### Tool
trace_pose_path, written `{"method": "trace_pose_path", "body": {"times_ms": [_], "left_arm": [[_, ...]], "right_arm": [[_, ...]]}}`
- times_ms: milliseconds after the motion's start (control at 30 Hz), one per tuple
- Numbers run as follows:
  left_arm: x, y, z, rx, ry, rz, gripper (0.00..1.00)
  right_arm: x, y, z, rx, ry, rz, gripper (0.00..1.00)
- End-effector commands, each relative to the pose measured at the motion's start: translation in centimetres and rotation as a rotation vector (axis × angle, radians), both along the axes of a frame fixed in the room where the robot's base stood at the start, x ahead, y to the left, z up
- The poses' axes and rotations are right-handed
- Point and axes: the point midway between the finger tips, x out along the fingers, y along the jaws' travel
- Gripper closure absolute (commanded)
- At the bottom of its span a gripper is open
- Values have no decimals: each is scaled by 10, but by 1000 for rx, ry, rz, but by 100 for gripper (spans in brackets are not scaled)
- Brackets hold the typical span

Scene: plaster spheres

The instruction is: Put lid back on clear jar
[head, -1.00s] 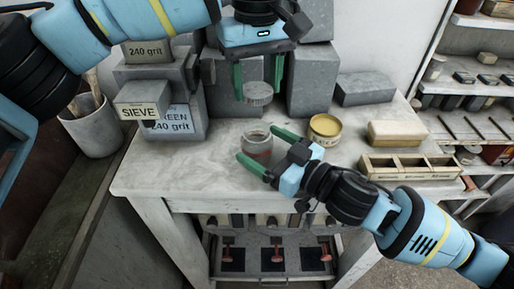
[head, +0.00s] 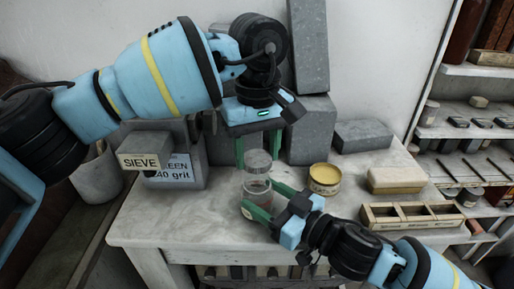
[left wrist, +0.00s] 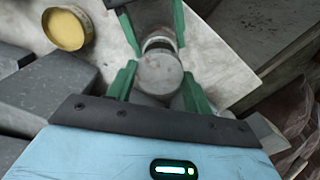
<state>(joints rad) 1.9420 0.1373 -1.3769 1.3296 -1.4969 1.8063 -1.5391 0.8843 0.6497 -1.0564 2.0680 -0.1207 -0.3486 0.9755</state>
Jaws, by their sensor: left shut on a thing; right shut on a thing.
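The clear jar (head: 257,187) stands upright on the worktable, with something reddish inside. My right gripper (head: 272,201) is shut on the jar, one green finger on each side. The round grey lid (head: 258,161) is held by my left gripper (head: 258,150), directly over the jar's mouth and roughly level. Whether the lid touches the rim cannot be told. In the left wrist view the lid (left wrist: 160,74) sits between my left fingertips (left wrist: 158,88), with the jar (left wrist: 159,38) partly hidden beyond it.
A yellow-topped tin (head: 324,179) stands right of the jar. A pale block (head: 397,181) and a divided wooden tray (head: 411,216) lie farther right. The table's front left is clear.

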Motion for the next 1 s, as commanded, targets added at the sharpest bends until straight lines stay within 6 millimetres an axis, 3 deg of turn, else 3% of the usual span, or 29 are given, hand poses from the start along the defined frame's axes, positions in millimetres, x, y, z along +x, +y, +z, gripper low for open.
{"method": "trace_pose_path", "body": {"times_ms": [133, 633, 1000], "left_arm": [[-1, 0, -14, -1, -1, 0, 70], [-1, 0, -14, -1, -1, 0, 70], [0, 0, -30, 0, 0, -1, 70]], "right_arm": [[0, 0, 0, 0, 0, 0, 81], [0, 0, 0, 0, 0, 0, 81], [0, 0, 0, 0, 0, 0, 81]]}}
